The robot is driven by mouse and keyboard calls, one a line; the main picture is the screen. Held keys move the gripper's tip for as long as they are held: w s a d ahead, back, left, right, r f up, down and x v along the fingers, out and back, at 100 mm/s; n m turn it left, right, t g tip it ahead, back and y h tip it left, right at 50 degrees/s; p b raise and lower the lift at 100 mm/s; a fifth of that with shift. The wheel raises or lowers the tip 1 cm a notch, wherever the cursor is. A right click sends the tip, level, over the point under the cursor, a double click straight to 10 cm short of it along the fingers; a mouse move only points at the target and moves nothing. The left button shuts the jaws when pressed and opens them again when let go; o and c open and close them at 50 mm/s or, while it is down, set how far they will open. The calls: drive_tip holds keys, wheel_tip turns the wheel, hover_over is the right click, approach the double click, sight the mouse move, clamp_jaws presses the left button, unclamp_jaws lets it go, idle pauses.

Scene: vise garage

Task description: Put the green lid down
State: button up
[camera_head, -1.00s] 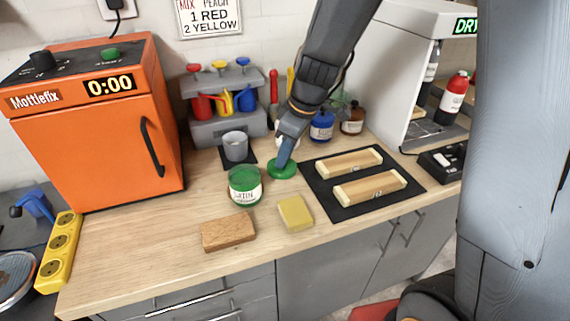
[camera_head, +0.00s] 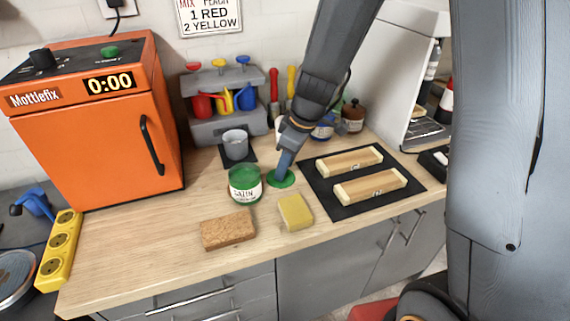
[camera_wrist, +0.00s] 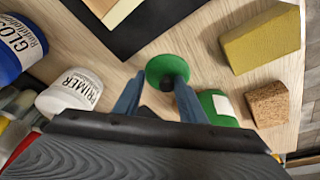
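The green lid (camera_head: 281,180) appears to lie flat on the wooden counter, just right of the green satin can (camera_head: 244,188). In the wrist view the round green lid (camera_wrist: 160,66) shows a dark knob. My gripper (camera_head: 284,172) points down over the lid. In the wrist view its two blue-grey fingers (camera_wrist: 160,82) stand apart, with a gap between the left finger and the knob; the right finger is close to the knob. Whether that finger touches it I cannot tell. The can also shows in the wrist view (camera_wrist: 219,104), partly hidden by the right finger.
A yellow sponge (camera_head: 295,212) and a brown cork-like block (camera_head: 228,230) lie in front. A black mat (camera_head: 358,206) with two wooden blocks is at right. A grey cup (camera_head: 235,145) and white primer bottle (camera_wrist: 75,92) stand nearby. The front-left counter is clear.

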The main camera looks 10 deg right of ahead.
drive_tip(key=shift+r, duration=0.2)
drive_tip(key=b+v, duration=0.1)
drive_tip(key=v, duration=1.1)
drive_tip(key=s+d+f+m, duration=0.2)
drive_tip(key=s+f+m, duration=0.1)
drive_tip(key=s, duration=0.1)
drive_tip(key=s+d+f+m+g+h, duration=0.1)
drive_tip(key=s+d+f+m, duration=0.1)
drive_tip(key=s+f+m, duration=0.1)
drive_tip(key=s+d+f+m+h, duration=0.1)
drive_tip(key=s+d+f+m, duration=0.2)
drive_tip(key=s+m, duration=0.1)
drive_tip(key=shift+s+f, duration=0.25)
drive_tip(key=shift+s, duration=0.4)
drive_tip(key=shift+s+d+f+m+h, duration=0.1)
drive_tip(key=shift+s+f+m+h, duration=0.2)
drive_tip(key=shift+s+m, duration=0.3)
